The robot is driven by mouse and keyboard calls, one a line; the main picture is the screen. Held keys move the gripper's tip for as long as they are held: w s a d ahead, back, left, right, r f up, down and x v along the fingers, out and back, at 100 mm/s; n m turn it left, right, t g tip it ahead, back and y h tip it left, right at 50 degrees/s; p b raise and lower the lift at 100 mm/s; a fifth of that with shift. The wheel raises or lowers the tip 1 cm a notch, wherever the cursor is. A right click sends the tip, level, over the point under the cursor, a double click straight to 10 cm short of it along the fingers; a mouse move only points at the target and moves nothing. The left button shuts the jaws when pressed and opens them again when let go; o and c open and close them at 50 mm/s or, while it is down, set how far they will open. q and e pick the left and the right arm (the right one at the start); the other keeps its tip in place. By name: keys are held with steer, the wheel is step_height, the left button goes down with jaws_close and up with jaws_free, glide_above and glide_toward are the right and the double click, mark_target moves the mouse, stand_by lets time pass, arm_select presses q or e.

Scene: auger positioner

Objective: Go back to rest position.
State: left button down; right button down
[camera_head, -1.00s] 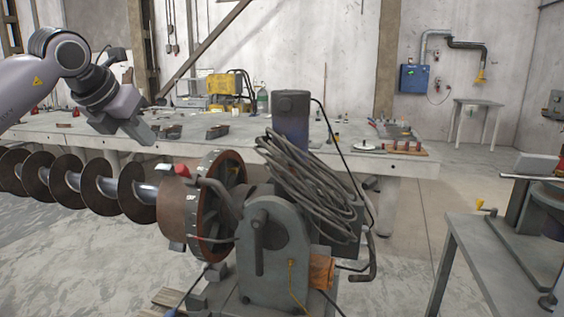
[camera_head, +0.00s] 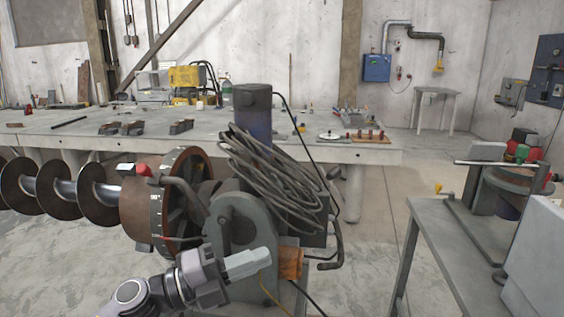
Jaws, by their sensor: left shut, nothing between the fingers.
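My left gripper (camera_head: 246,264) is low in the head view, in front of the grey positioner housing (camera_head: 236,228). Its fingers are together and hold nothing. I cannot tell whether it touches the housing. My left arm shows only in part at the bottom edge. The auger (camera_head: 62,190) extends left from the positioner's round chuck (camera_head: 155,212). My right gripper is not in view.
A long grey workbench (camera_head: 90,138) with tools stands behind the positioner. A coiled cable (camera_head: 270,185) hangs on the positioner. A metal table (camera_head: 440,243) stands at the right. Open floor (camera_head: 372,215) lies between the positioner and that table.

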arm_select(q)
steer(key=s+a+f+n+t+y, duration=0.3)
steer(key=a+f+n+t+y, duration=0.25)
steer(key=f+n, duration=0.45)
steer(key=s+a+f+n+t+y, duration=0.35)
steer(key=f+n+y, duration=0.35)
steer(key=n, duration=0.5)
steer(key=s+a+f+n+g+y, duration=0.2)
steer(key=s+a+f+n, duration=0.1)
steer(key=s+f, duration=0.4)
steer(key=s+a+f+n+g+y+p, duration=0.1)
steer(key=s+a+f+n+g+y, duration=0.1)
steer(key=s+f, duration=0.6)
steer(key=a+n+g, duration=0.1)
steer(key=n, duration=0.1)
steer(key=shift+a+n+g, duration=0.25)
steer(key=shift+n+g, duration=0.05)
